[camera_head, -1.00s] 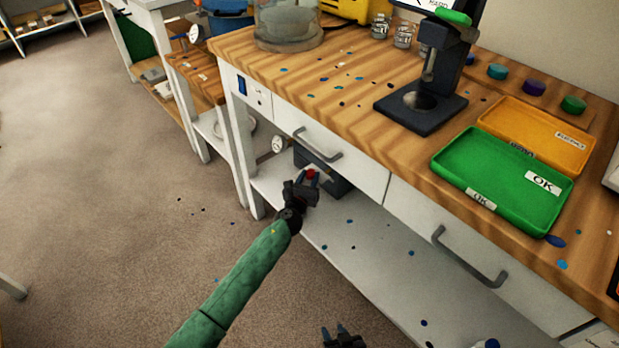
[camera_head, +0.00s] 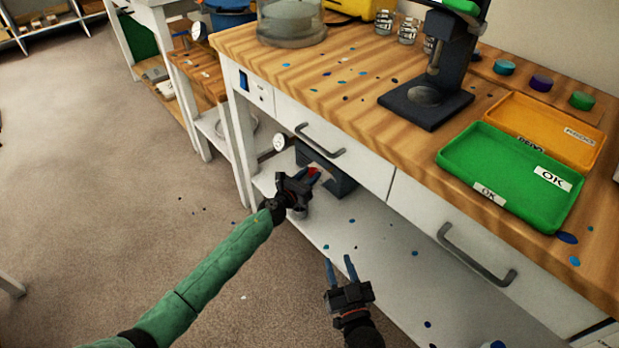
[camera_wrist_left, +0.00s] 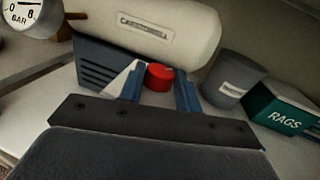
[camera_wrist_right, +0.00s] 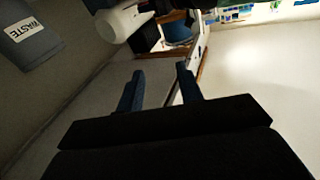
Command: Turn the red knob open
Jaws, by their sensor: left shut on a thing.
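The red knob (camera_wrist_left: 159,77) sits between the two blue fingers of my left gripper (camera_wrist_left: 159,88) in the left wrist view, in front of a pale labelled tank (camera_wrist_left: 150,28). In the head view my left gripper (camera_head: 307,176) reaches under the bench, and only a bit of the red knob (camera_head: 314,171) shows between its fingers. My left gripper is shut on the knob. The knob's turn angle cannot be read. My right gripper (camera_head: 338,262) is lower, in front of the bench's lower shelf, with its fingers apart and empty. It also shows in the right wrist view (camera_wrist_right: 160,75).
A pressure gauge (camera_wrist_left: 30,14) is at the upper left of the left wrist view. A grey bin (camera_wrist_left: 232,80) and a green rags box (camera_wrist_left: 285,112) stand right of the knob. The bench drawer (camera_head: 330,150) overhangs my left gripper. The lower shelf (camera_head: 390,265) is mostly clear.

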